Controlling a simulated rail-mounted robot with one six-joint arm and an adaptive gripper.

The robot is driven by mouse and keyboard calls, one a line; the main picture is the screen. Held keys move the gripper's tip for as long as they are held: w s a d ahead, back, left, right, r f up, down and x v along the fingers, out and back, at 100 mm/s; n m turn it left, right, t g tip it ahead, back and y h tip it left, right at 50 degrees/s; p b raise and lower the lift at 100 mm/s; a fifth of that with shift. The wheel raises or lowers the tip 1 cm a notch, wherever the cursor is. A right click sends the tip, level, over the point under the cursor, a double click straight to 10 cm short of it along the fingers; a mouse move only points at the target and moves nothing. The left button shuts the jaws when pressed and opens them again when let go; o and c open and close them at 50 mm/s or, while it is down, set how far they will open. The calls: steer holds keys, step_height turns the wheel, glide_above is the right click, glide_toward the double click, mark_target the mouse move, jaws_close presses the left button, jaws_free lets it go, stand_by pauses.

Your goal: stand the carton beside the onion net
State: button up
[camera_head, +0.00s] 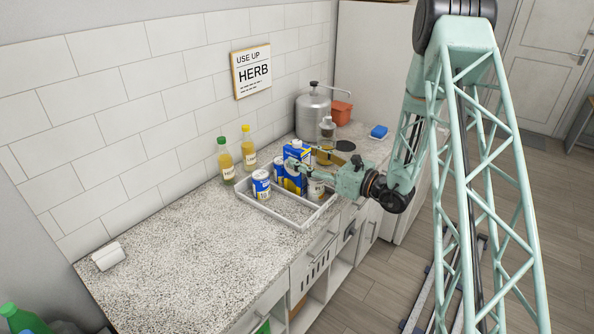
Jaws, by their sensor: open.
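The carton (296,153), a blue box with yellow and white markings, stands upright at the far part of a pale divided tray (262,213) on the counter. My gripper (297,168) reaches in from the right, its fingers open at the carton and covering part of its front. I cannot tell whether the fingers touch it. I cannot make out an onion net for sure; a small amber-yellow thing (324,158) shows just behind the carton, partly hidden.
A blue-and-white can (261,185) stands in the tray left of the carton, and another can (315,188) sits below my gripper. Two bottles (226,163) (249,150) stand by the wall. The left counter is mostly clear.

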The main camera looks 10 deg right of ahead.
steer(key=shift+x, duration=1.55)
steer(key=shift+c, duration=0.7)
jaws_close()
